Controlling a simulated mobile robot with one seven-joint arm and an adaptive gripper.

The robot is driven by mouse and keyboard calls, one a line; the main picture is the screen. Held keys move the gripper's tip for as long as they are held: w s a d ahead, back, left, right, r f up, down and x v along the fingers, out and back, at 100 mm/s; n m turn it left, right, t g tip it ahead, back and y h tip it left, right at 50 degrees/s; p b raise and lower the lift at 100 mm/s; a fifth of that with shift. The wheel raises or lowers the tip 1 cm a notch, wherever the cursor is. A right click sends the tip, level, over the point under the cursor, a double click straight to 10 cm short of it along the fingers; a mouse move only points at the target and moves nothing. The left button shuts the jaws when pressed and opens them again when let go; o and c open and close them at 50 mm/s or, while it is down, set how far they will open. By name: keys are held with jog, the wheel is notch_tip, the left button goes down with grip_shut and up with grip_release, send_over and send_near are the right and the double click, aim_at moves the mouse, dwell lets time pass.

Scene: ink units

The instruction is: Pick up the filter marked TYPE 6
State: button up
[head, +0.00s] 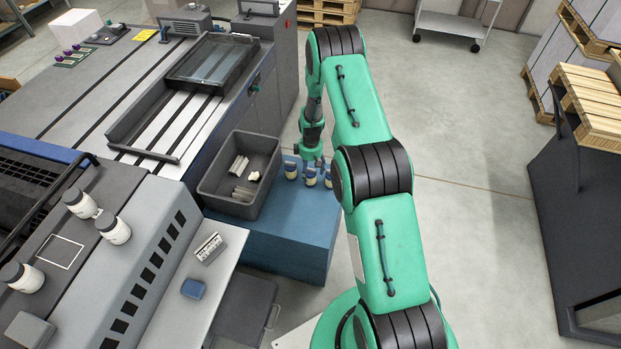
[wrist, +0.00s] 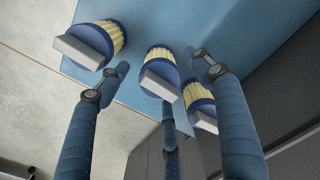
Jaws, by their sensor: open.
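Three filters with yellow pleated sides and blue end caps stand on the blue platform (head: 290,240). In the wrist view, the left filter (wrist: 98,42), the middle filter (wrist: 158,68) and the right filter (wrist: 201,105) each carry a pale grey block on the near face. No TYPE marking is readable on any of them. My gripper (head: 312,160) is above the row in the head view and partly covers it. In the wrist view, my open gripper's (wrist: 160,74) fingers spread around the middle filter, apart from its sides as far as I can see. The right filter is partly hidden.
A dark grey bin (head: 212,180) holding a few pale pieces stands left of the filters on the platform. Grey machines (head: 150,240) fill the left side. Open floor (head: 470,170) lies right of my arm, with a dark cabinet (head: 575,210) at the far right.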

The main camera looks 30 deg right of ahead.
aim_at(311, 173)
jog(key=shift+d+f, duration=0.15)
jog(key=shift+f, duration=2.45)
jog(key=c, duration=1.5)
jog(key=shift+r, duration=0.15)
jog(key=shift+r, duration=0.9)
jog(key=shift+s+r, duration=0.1)
jog(key=shift+r, duration=0.75)
jog(key=s+a, duration=0.1)
jog(key=s, duration=0.4)
jog(key=s+a, duration=0.2)
jog(key=s, duration=0.3)
jog(key=s+a+r, duration=0.1)
jog(key=s+a, duration=0.1)
jog(key=s, duration=0.3)
jog(key=shift+r+p, duration=0.1)
jog(key=shift+p, duration=0.2)
